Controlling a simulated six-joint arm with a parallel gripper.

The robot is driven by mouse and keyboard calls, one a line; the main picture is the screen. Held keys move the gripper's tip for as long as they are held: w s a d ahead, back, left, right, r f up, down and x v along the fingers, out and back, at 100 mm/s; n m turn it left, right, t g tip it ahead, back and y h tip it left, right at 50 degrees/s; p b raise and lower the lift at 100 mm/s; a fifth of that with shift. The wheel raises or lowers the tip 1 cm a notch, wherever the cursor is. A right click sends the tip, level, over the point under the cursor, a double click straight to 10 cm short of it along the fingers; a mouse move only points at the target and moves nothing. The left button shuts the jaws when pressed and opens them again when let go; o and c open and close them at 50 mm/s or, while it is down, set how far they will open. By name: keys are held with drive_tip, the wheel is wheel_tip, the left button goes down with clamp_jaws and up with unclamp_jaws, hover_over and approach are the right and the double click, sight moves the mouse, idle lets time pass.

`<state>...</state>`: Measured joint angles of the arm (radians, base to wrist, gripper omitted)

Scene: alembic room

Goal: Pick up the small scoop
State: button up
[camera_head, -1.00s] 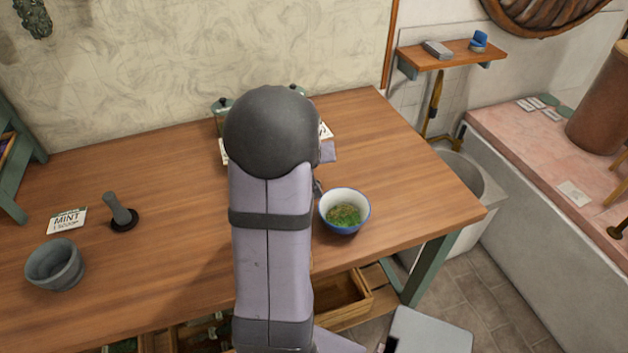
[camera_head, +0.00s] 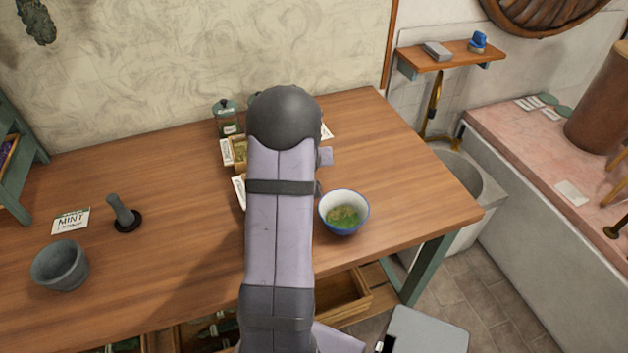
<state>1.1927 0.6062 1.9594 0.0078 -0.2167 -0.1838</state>
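I cannot make out the small scoop in the head view; my own arm covers the middle of the wooden table (camera_head: 400,165). My gripper is hidden behind the arm's dark rounded joint, so its fingers do not show. A white bowl with a blue rim (camera_head: 345,212) holds green herbs and stands just right of my arm. A small wooden box (camera_head: 238,150) and a dark-lidded glass jar (camera_head: 228,118) stand behind and left of the joint, partly covered.
A grey mortar (camera_head: 60,266), a pestle on a dark round base (camera_head: 122,212) and a MINT card (camera_head: 71,221) are on the left of the table. Small cards lie near my arm. The table's right side is clear. A wall shelf (camera_head: 455,55) hangs at the back right.

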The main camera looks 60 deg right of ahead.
drive_tip(key=shift+w+d+f, duration=0.1)
drive_tip(key=shift+d+f, duration=0.1)
drive_tip(key=shift+f, duration=0.05)
clamp_jaws()
drive_tip(key=shift+r, duration=0.1)
